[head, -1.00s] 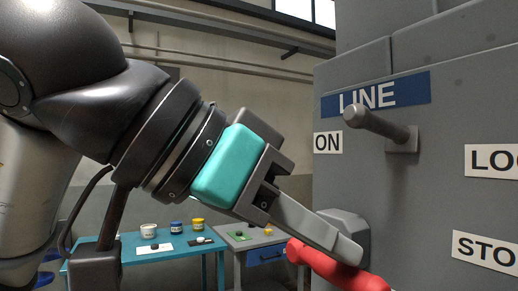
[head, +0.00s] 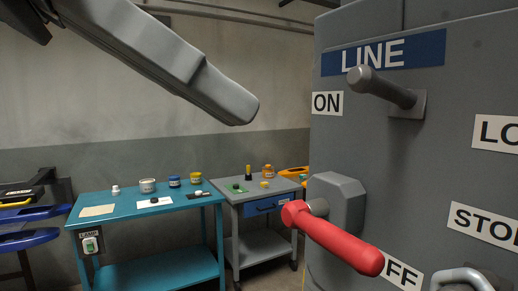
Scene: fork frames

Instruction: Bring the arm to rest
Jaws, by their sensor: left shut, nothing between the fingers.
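My left gripper (head: 236,108) reaches in from the upper left, close to the camera. Its long grey fingers are shut with nothing between them, and their tips point down and right. They appear in front of the back wall, clear of the cabinet and the red lever in the picture. The left arm behind the gripper is mostly out of frame. The red lever (head: 335,240) sits on a grey hub (head: 338,200) on the cabinet and points down and right, its end beside a partly covered OFF label (head: 402,273). My right gripper is not in view.
A grey cabinet (head: 440,185) fills the right, with a grey handle (head: 385,88) under the LINE sign (head: 383,52) and a metal handle (head: 462,280) at the bottom. A teal table (head: 125,222) and a grey cart (head: 230,195) stand behind with small jars.

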